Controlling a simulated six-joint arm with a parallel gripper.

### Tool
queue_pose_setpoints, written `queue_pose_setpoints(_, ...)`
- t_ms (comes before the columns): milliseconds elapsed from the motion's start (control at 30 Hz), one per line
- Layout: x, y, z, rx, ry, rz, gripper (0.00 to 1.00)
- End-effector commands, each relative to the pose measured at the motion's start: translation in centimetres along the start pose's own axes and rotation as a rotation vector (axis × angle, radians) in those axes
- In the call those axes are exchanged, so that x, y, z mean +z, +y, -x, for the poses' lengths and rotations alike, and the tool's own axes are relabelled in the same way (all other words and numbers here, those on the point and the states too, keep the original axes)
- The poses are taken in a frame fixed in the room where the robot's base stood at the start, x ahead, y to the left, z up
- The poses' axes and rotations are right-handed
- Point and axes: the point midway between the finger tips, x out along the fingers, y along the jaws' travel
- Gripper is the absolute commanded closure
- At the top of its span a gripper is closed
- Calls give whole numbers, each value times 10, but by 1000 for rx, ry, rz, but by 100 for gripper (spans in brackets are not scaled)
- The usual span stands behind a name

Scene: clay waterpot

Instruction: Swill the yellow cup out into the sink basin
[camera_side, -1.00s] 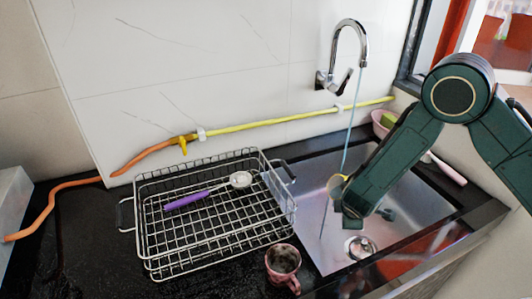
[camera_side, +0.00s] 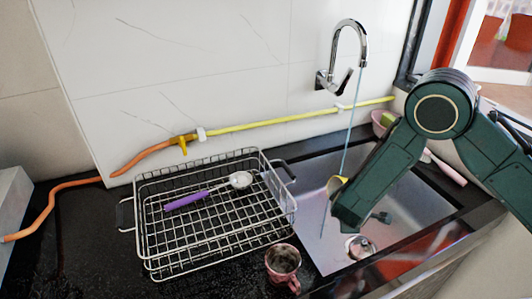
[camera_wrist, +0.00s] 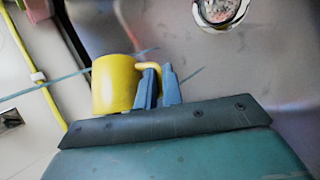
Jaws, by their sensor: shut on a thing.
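The yellow cup (camera_side: 336,185) is over the sink basin (camera_side: 310,183) in the side view, partly hidden by my arm. In the wrist view the cup (camera_wrist: 114,88) shows its yellow outer side and handle. My gripper (camera_wrist: 158,82) has its blue fingers shut on the handle. The tap (camera_side: 350,32) runs a thin blue stream of water (camera_side: 348,138) past the cup. Whether the stream enters the cup, and what the cup holds, I cannot tell. The drain (camera_side: 360,247) is below; it also shows in the wrist view (camera_wrist: 220,10).
A wire dish rack (camera_side: 210,215) with a purple-handled utensil (camera_side: 190,199) stands left of the sink. A pink mug (camera_side: 282,262) stands at the sink's front left corner. A pink bowl (camera_side: 380,124) sits behind my arm. A yellow pipe (camera_side: 270,123) runs along the wall.

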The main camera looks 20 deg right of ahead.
Motion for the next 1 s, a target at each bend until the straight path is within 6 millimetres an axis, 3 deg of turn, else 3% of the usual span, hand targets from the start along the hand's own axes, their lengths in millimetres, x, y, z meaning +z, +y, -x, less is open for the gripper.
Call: queue_pose_setpoints(1000,-1,-3,-3,71,-85,50,100)
